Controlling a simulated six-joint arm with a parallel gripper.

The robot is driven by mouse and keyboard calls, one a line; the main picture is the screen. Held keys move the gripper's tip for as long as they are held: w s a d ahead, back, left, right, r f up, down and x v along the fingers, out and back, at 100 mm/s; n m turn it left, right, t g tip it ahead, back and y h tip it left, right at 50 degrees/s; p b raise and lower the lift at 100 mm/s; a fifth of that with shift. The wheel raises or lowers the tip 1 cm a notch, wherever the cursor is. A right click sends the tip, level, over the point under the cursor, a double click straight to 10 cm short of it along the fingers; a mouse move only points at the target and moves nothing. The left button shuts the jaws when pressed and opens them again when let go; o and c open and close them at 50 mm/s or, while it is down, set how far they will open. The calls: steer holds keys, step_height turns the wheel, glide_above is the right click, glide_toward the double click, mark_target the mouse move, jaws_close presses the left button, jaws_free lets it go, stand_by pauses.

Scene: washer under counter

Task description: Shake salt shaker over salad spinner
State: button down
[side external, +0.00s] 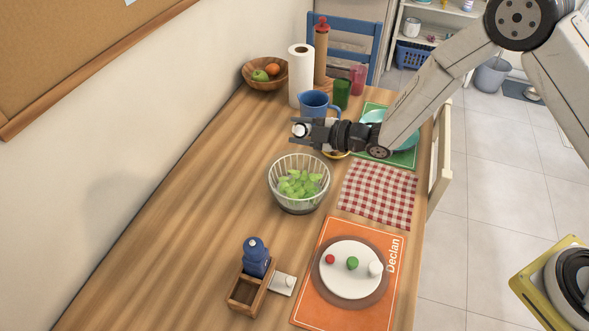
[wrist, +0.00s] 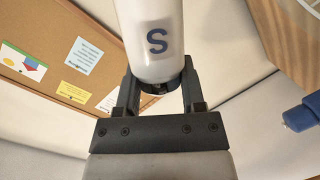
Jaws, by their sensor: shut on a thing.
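The white salt shaker (wrist: 153,40) with a dark blue "S" fills the upper middle of the wrist view. My gripper (wrist: 160,88) is shut on it near its dark end, with one finger on each side. In the side view my gripper (side external: 304,131) reaches in level from the right, and a small white end of the shaker (side external: 298,130) shows at its tip. The salad spinner (side external: 283,194), a clear bowl with a white basket holding green leaves, stands on the table below and nearer the camera. The shaker looks tilted; its exact height over the bowl is unclear.
The table's left side is clear.

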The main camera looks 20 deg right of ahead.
step_height(320, 180, down, 3)
steer(key=n+t, duration=0.1)
steer(key=n, duration=0.1)
steer(key=shift+r+n, duration=0.1)
steer(key=shift+n, duration=0.2)
steer(key=shift+f+n+t+y, duration=0.3)
steer(key=shift+f+n, duration=0.45)
steer(key=shift+n, duration=0.55)
steer(key=shift+f+n+t+y, duration=0.15)
steer(key=shift+f+n+t, duration=0.2)
steer(key=shift+f+n, duration=0.65)
steer(key=shift+f+n+t+y, duration=0.25)
steer(key=shift+f+n+t, duration=0.15)
steer(key=shift+n, duration=1.2)
steer(key=shift+r, duration=0.55)
steer(key=shift+f, duration=0.15)
steer(key=shift+f, duration=0.45)
